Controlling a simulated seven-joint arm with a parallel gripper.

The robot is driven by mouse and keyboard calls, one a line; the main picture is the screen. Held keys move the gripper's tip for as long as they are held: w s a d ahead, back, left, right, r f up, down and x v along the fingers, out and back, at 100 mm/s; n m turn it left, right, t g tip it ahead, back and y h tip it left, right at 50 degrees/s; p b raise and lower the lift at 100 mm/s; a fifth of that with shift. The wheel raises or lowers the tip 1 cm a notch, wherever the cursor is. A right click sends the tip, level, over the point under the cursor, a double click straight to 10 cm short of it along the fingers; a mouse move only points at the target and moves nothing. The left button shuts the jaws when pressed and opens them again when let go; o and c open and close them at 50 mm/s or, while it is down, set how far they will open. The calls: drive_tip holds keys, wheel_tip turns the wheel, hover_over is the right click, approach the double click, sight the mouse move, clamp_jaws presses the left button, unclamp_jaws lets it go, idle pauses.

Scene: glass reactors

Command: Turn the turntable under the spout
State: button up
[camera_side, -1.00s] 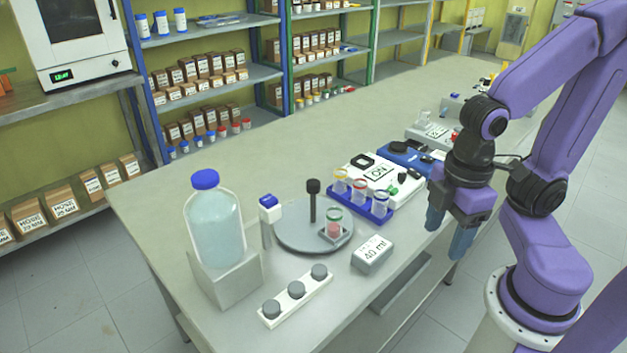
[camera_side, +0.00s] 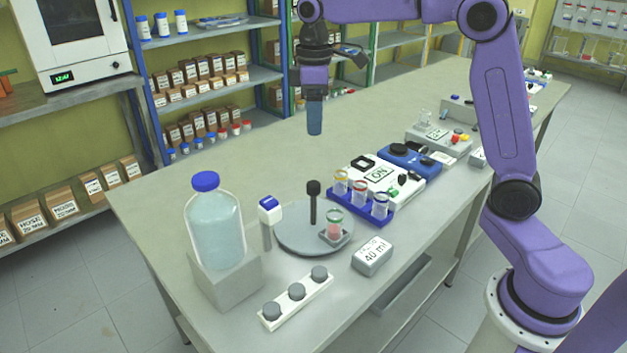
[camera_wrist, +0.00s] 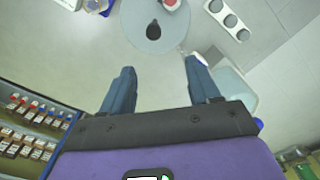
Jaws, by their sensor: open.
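The turntable (camera_side: 292,238) is a grey disc on the bench, and it also shows in the wrist view (camera_wrist: 133,36). A black knobbed post (camera_side: 313,203) stands upright on it; in the wrist view the post (camera_wrist: 153,30) lies ahead of my fingers. A glass with red contents (camera_side: 334,228) sits in a small holder at the disc's right front. A white spout head with a blue top (camera_side: 269,208) stands at the disc's left edge, beside the bottle (camera_side: 215,232). My gripper (camera_side: 314,130) is above the bench behind the turntable; its fingers are apart and empty in the wrist view (camera_wrist: 160,75).
A white strip with grey knobs (camera_side: 297,291) and a "40 ml" block (camera_side: 372,256) lie in front of the disc. A blue rack of vials (camera_side: 362,207) is at its right, with devices beyond. The bench behind the disc is clear.

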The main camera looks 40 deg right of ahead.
sight(313, 184)
drive_tip(key=f, duration=1.1)
drive_tip(key=w+f, duration=0.1)
drive_tip(key=f, duration=0.5)
drive_tip(key=shift+d+f, duration=0.1)
drive_tip(key=shift+d, duration=0.3)
clamp_jaws()
